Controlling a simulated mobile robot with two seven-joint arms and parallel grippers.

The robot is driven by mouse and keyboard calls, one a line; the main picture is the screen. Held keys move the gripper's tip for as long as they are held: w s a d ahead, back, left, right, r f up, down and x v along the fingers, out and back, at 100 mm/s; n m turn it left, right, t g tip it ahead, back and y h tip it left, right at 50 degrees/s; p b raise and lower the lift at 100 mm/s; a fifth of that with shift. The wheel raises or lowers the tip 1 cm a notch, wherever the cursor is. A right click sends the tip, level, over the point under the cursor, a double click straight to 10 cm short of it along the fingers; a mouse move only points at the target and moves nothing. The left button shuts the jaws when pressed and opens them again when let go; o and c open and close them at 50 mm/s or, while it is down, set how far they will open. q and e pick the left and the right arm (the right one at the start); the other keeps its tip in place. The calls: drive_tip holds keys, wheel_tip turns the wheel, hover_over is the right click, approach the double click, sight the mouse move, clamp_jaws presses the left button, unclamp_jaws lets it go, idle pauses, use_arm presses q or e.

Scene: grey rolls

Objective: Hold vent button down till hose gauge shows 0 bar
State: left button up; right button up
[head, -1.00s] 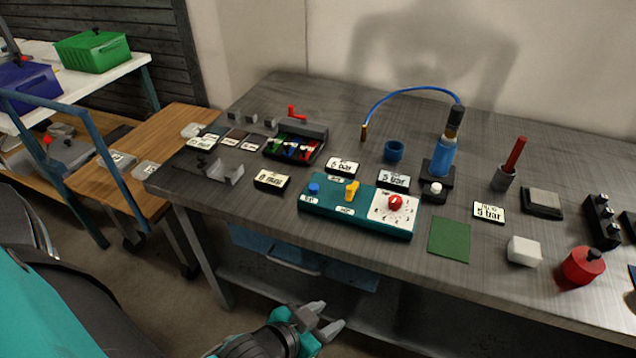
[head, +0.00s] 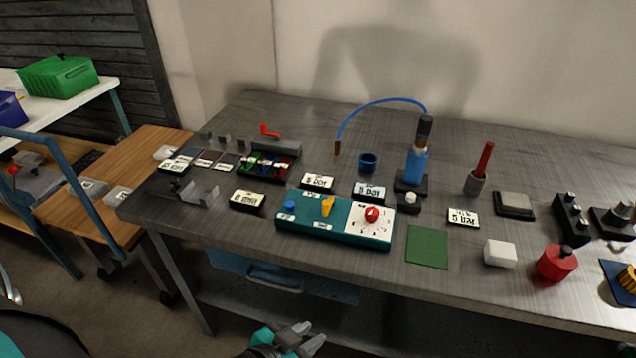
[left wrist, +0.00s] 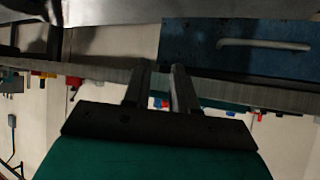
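A teal control panel (head: 302,222) lies on the grey bench, with a blue button (head: 290,206), a yellow lever (head: 327,206) and a red knob (head: 371,214) on a white dial. A blue cylinder (head: 415,165) with a blue hose (head: 375,103) stands behind it. A small block with a white button (head: 410,198) sits in front of the cylinder. Small display plates (head: 368,193) and (head: 463,217) stand nearby; their writing is too blurred to read. Which button is the vent is unclear. My left gripper (head: 306,337) is open and empty, below the bench's front edge; its parted fingers show in the left wrist view (left wrist: 160,88).
A green mat (head: 427,247), a white block (head: 500,253) and a red canister (head: 557,263) lie right of the panel. The bench's front edge is above my left gripper in the picture. A blue drawer (head: 290,277) hangs beneath the bench.

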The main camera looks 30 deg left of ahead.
use_arm(q)
clamp_jaws()
idle(1.4)
